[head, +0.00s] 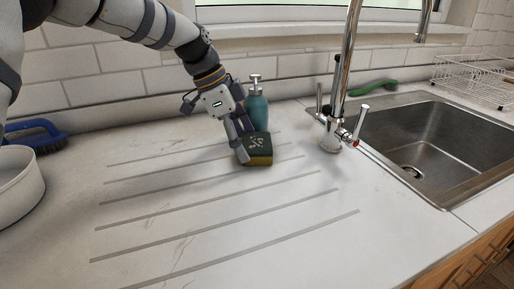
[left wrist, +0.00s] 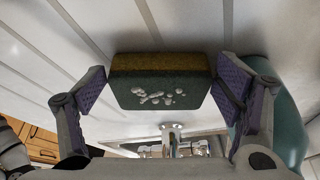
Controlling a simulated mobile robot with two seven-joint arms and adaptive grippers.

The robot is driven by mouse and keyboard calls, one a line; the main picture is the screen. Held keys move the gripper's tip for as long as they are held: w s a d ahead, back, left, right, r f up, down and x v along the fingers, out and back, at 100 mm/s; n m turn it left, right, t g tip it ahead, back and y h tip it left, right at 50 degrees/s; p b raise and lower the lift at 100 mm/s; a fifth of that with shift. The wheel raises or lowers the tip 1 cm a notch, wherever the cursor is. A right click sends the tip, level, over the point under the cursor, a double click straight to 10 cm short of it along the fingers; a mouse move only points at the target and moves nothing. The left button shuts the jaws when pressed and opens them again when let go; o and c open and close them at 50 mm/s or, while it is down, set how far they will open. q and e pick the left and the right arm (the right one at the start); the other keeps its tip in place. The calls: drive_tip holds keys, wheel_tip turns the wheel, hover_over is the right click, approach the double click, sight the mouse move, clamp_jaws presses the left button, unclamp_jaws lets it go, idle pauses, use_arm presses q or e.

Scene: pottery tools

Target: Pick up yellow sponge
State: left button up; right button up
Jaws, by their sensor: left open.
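The sponge (head: 257,148) stands on the grooved drainboard in the head view, with a dark green face with white marks and a yellow layer along its bottom. In the left wrist view the sponge (left wrist: 158,84) lies between my two purple-padded fingertips. My left gripper (head: 243,150) is down at the sponge. In the left wrist view my left gripper (left wrist: 162,88) is open around it, with a gap at the left pad; the right pad is very close to the sponge, and I cannot tell if it touches. My right gripper is not in view.
A teal soap bottle (head: 256,104) stands right behind the sponge. The tap (head: 335,120) and steel sink (head: 440,145) are to the right. A blue brush (head: 35,135) and white bowl (head: 15,185) are at the left. The front drainboard is clear.

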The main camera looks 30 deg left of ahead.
sight(250, 142)
use_arm(q)
drive_tip(key=c, duration=0.4)
drive_tip(key=shift+o, duration=0.2)
drive_tip(key=shift+r, duration=0.1)
drive_tip(key=shift+r, duration=0.2)
wheel_tip(250, 142, up, 3)
drive_tip(key=shift+w+f, duration=0.1)
drive_tip(key=shift+f, duration=0.05)
drive_tip(key=s+d+r+p, duration=0.1)
drive_tip(key=s+d+r, duration=0.7)
drive_tip(key=d, duration=0.3)
drive_tip(key=shift+s+r, duration=0.4)
drive_tip(key=shift+r, duration=0.5)
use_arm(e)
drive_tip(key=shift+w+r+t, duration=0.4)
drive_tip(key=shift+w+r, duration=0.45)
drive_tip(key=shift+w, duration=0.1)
